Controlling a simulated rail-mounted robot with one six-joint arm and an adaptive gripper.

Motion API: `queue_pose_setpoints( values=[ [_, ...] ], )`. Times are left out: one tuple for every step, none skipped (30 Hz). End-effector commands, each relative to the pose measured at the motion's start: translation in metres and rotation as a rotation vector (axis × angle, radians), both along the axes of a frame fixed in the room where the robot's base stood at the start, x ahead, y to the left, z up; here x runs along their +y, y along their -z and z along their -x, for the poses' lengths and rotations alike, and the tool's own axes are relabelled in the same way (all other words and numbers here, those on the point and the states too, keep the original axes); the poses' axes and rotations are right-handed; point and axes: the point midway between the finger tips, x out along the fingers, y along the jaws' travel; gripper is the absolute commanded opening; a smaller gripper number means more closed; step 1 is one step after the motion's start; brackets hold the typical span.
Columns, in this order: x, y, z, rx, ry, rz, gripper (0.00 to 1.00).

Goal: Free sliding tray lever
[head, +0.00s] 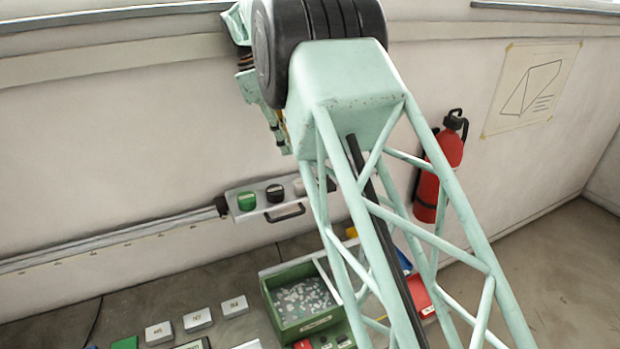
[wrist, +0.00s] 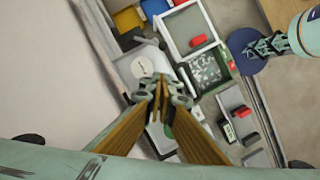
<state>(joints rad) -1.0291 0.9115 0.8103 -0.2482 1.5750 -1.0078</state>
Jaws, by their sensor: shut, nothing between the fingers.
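A green tray (head: 318,322) with grey and white pieces in it sits on the bench in the head view, partly hidden behind my arm. The same pieces show in the wrist view, with the tray's green edge (wrist: 233,67) on their right. A small red part (wrist: 197,41) lies in the pale frame above the tray, and another red part (wrist: 243,112) is at lower right. I cannot tell which part is the lever. My gripper (wrist: 160,88) is shut and empty in the wrist view, appearing left of the tray; contact with anything below cannot be judged.
A wall panel (head: 262,207) carries a green knob, dark knob and handle. Several labelled white blocks (head: 198,318) lie left of the tray. Yellow (wrist: 128,18) and blue bins stand at the top of the wrist view. A red extinguisher (head: 440,170) hangs on the wall.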

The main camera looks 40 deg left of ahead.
Motion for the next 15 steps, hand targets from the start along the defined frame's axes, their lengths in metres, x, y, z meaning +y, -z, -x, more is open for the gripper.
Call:
queue_pose_setpoints(
  values=[
    [-0.0001, -0.0002, -0.0001, 0.000, 0.000, 0.000, 0.00],
    [-0.0001, -0.0002, -0.0001, 0.000, 0.001, 0.000, 0.00],
    [-0.0001, -0.0001, 0.0000, 0.000, 0.001, 0.000, 0.00],
    [0.0000, -0.0002, 0.0000, 0.000, 0.001, 0.000, 0.00],
    [-0.0001, -0.0002, -0.0001, 0.000, 0.001, 0.000, 0.00],
    [-0.0001, -0.0002, -0.0001, 0.000, 0.001, -0.001, 0.00],
    [-0.0002, 0.0000, -0.0001, 0.000, 0.001, -0.001, 0.00],
    [-0.0002, 0.0002, -0.0002, 0.000, 0.001, -0.001, 0.00],
    [-0.0003, 0.0007, -0.0003, 0.000, 0.001, -0.001, 0.00],
    [-0.0005, 0.0013, -0.0004, -0.001, 0.001, -0.001, 0.00],
    [-0.0006, 0.0020, -0.0005, -0.001, 0.001, -0.001, 0.00],
    [-0.0009, 0.0032, -0.0007, -0.001, 0.001, -0.001, 0.00],
    [-0.0013, 0.0044, -0.0010, -0.001, 0.001, -0.001, 0.00],
    [-0.0017, 0.0059, -0.0011, 0.000, 0.001, -0.001, 0.00],
    [-0.0026, 0.0082, -0.0013, 0.000, 0.001, 0.000, 0.00]
  ],
)
